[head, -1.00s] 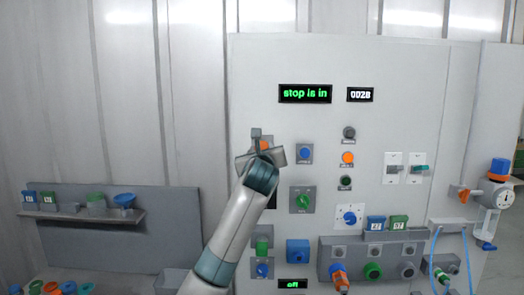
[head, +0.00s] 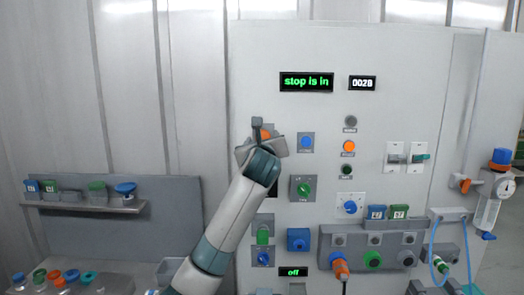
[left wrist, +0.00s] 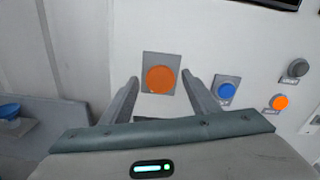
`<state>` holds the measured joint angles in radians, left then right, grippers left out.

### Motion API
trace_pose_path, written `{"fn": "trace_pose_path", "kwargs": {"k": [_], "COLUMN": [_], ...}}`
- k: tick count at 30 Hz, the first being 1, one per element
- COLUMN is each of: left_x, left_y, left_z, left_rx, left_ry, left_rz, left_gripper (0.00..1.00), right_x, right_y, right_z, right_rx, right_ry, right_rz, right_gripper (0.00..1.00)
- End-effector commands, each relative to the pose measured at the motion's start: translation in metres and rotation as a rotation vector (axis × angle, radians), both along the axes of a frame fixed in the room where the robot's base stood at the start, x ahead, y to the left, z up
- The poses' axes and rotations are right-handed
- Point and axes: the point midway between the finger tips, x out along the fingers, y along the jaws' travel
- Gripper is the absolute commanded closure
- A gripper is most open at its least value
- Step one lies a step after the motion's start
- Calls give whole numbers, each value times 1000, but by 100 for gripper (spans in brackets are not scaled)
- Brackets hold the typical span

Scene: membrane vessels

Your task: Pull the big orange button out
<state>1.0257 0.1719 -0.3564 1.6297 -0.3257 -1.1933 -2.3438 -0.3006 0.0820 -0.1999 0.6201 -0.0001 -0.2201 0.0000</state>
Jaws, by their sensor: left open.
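The big orange button (left wrist: 160,79) sits on a grey square plate on the panel. In the left wrist view it lies just ahead of my left gripper (left wrist: 158,88), between the lines of its two open fingers. The fingers hold nothing, and I cannot tell how far past them the button is. In the head view my left gripper (head: 258,135) covers most of the button, with a bit of orange (head: 267,134) showing. The display (head: 306,82) reads "stop is in". My right gripper is not in view.
A blue button (head: 306,142) is right of the gripper, with a smaller orange button (head: 348,147) further right. A green knob (head: 303,188) is below. A shelf (head: 90,205) with several coloured pieces stands at the left.

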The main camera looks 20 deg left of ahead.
Motion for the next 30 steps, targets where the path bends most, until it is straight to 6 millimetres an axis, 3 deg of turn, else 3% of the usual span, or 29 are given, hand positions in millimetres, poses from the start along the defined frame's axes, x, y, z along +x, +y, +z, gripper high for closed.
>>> {"fn": "trace_pose_path", "kwargs": {"k": [8,24,30], "left_x": [-28,-130,-155], "left_y": [-8,-38,-45], "left_z": [-3,-2,-1], "left_rx": [1,0,1], "left_ry": [-4,-5,-2], "left_rz": [-1,-2,-1], "left_gripper": [45,45,45], "right_x": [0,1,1], "right_y": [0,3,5], "right_z": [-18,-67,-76], "right_rx": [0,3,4], "right_ry": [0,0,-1], "right_rz": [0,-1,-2], "right_gripper": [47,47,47]}}
